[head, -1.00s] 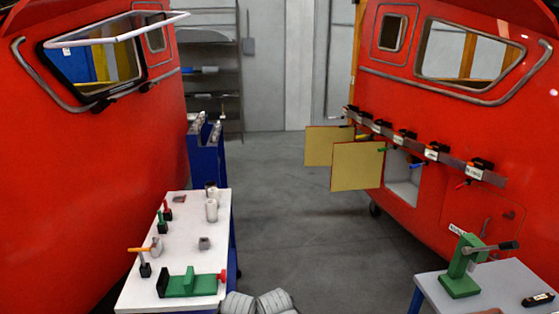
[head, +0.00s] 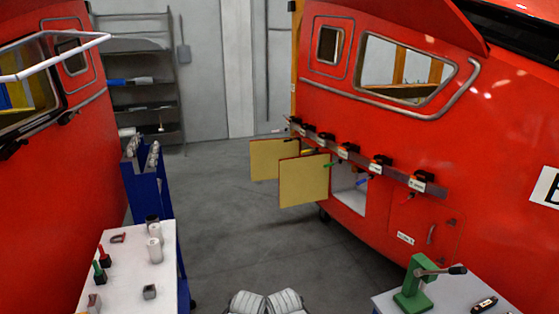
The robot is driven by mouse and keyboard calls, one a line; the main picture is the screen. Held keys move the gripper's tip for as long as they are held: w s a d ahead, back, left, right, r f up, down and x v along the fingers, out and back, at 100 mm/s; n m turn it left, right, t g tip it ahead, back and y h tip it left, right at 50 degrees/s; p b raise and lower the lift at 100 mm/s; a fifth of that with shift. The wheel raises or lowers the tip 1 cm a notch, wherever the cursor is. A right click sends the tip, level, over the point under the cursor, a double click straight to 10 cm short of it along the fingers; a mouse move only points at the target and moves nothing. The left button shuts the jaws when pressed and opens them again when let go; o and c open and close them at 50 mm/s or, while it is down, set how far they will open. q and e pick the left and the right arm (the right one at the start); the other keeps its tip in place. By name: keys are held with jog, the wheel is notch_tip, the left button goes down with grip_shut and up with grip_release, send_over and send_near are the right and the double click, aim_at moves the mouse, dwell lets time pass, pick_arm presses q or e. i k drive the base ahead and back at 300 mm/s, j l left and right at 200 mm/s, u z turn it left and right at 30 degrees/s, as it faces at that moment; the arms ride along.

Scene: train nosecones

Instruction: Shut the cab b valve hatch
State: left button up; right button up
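The red nosecone (head: 400,140) on the right has hatches low on its side. Two yellow-faced hatch doors stand swung open, a farther one (head: 268,159) and a nearer one (head: 304,181). Behind the nearer door is a pale open recess (head: 350,191) with a blue handle (head: 362,181) at its upper edge. A further hatch (head: 428,232) to the right is shut flush, with a small label beside it. I cannot read which hatch is cab b valve.
A white-topped bench (head: 140,265) with small tools stands at left, a blue rack (head: 148,185) behind it. A grey table (head: 450,292) with a green press (head: 415,285) stands front right. The grey floor (head: 240,235) between is clear.

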aim_at(305, 179)
jog(key=i+l, duration=0.2)
jog(key=i, duration=0.4)
jog(key=i+l+z, duration=0.1)
jog(key=i, duration=0.45)
jog(key=i+u, duration=0.35)
jog(key=i, duration=1.45)
jog(key=i+u, duration=0.2)
jog(key=i, duration=0.4)
jog(key=i+l+u, duration=0.15)
jog(key=i, duration=0.4)
jog(key=i+l+u, duration=0.2)
jog(key=i, duration=0.4)
jog(key=i+j, duration=0.1)
jog(key=i, duration=0.95)
jog(key=i+j+z, duration=0.15)
jog(key=i+z, duration=0.2)
jog(key=i, duration=0.15)
jog(key=z, duration=0.5)
jog(key=i+j+z, duration=0.1)
jog(key=z, duration=0.85)
jog(key=j+z, duration=0.15)
jog(key=z, duration=0.3)
jog(key=j+z, duration=0.1)
jog(key=z, duration=0.4)
jog(key=j+z, duration=0.1)
jog(key=z, duration=0.4)
jog(key=j+z, duration=0.15)
jog(key=z, duration=0.3)
